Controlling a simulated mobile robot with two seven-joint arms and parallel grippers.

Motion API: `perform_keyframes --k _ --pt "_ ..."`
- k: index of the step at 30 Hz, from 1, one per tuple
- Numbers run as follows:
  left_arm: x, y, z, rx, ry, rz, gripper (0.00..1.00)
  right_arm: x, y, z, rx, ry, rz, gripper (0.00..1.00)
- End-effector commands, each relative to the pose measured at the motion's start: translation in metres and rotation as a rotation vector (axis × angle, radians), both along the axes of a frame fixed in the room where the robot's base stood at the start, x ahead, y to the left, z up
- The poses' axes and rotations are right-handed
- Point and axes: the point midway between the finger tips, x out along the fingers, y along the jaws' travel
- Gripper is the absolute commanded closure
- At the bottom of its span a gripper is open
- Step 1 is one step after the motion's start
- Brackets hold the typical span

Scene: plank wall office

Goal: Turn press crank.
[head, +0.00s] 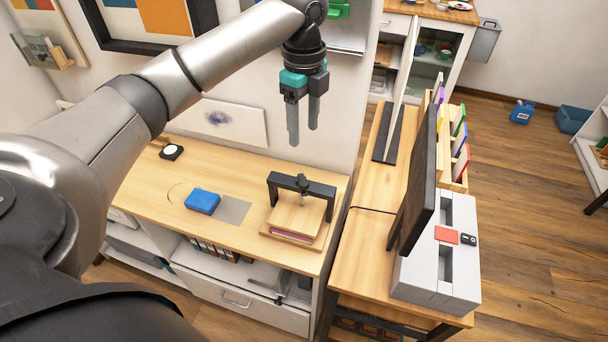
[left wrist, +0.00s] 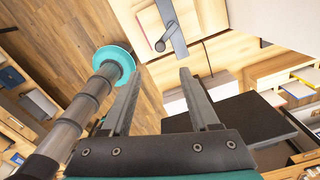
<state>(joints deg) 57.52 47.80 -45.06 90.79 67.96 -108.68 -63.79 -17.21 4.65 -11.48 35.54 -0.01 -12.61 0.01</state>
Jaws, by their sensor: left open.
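The press (head: 318,190) stands on the wooden cabinet top, a dark arched frame over light wooden boards (head: 296,215). Its small grey crank (head: 303,184) sits at the top middle of the frame. In the left wrist view a grey bar (left wrist: 172,25) of the press, with a round end, shows at the top, beyond the fingertips. My left gripper (head: 303,137) points down above and behind the press in the head view, open and empty, apart from the crank. It also shows in the left wrist view (left wrist: 160,76). My right gripper is not in view.
A blue block (head: 202,201) lies on the cabinet top (head: 160,190) left of the press. A dark monitor (head: 414,190) stands on the desk to the right. A wall lies behind the cabinet. The space between gripper and press looks clear.

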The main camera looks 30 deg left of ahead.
Motion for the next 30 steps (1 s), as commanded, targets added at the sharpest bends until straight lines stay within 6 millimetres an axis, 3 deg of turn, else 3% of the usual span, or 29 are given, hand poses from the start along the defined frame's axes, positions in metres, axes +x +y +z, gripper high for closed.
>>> perform_keyframes --k 5,15,21,30 --pt "-0.001 0.0 -0.025 0.002 0.006 0.001 0.39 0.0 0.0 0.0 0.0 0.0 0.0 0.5" --pt "-0.001 0.0 -0.098 0.001 0.004 0.002 0.39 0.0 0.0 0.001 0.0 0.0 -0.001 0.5" --pt "-0.001 0.0 -0.132 0.001 0.002 0.002 0.39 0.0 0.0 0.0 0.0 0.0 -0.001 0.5" --pt "0.0 0.0 -0.15 0.001 -0.002 0.001 0.39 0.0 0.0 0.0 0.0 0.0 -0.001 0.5"
